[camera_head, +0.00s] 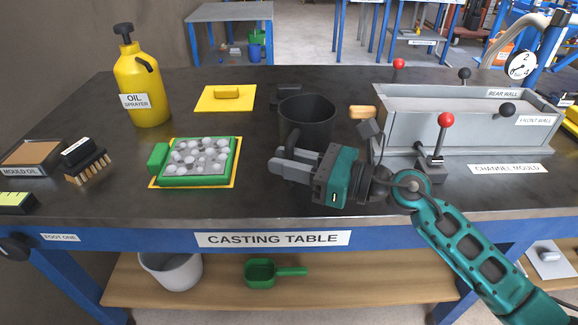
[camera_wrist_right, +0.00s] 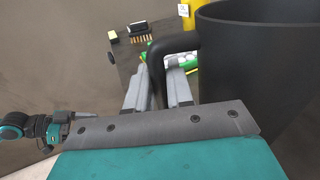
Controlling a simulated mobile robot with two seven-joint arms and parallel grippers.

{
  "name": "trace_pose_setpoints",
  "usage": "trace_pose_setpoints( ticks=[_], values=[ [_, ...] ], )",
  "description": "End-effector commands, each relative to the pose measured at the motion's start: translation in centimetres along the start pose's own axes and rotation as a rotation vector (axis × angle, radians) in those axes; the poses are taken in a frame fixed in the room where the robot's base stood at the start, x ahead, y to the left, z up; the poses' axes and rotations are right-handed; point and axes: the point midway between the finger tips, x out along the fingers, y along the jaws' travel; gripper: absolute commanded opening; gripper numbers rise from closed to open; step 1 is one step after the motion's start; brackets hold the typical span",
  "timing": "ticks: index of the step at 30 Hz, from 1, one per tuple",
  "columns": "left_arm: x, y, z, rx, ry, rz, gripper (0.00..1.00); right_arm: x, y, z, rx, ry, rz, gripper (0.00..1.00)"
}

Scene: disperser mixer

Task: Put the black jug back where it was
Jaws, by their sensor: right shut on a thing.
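The black jug (camera_head: 307,112) is upright near the middle of the table, behind my right gripper (camera_head: 283,163). My right gripper is shut on the jug's handle. In the right wrist view the handle runs down between the two fingers (camera_wrist_right: 160,90), and the jug's body (camera_wrist_right: 258,75) fills the right side. The gripper hides the jug's lower part in the head view, so I cannot tell whether its base touches the table. My left gripper is out of the head view; part of a teal arm with a grey end (camera_wrist_right: 75,115) shows small at the left of the right wrist view.
The channel mould (camera_head: 450,115), with red and black knobs, is to the right. The table front is clear at centre-left.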

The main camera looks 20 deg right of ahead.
Motion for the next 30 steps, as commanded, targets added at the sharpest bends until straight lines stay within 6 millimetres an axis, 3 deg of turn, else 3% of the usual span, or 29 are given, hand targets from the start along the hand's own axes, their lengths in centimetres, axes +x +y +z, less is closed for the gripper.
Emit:
trace_pose_setpoints(
  ticks=[10, 11, 18, 28, 30],
  values=[
    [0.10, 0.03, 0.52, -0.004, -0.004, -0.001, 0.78, 0.00, -0.03, -0.13, -0.005, -0.004, -0.001, 0.00],
    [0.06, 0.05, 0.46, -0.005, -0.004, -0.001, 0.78, 0.00, 0.00, -0.25, 0.000, 0.000, 0.000, 0.23],
    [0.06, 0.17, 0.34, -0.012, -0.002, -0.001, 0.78, 0.00, 0.00, -0.19, 0.000, 0.000, 0.000, 0.46],
    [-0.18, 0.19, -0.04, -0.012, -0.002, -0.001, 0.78, 0.00, 0.00, 0.29, 0.000, 0.000, 0.000, 0.47],
    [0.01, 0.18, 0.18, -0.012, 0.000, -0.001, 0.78, -0.75, -0.02, -0.11, 0.001, 0.003, -0.001, 0.47]
  ],
)
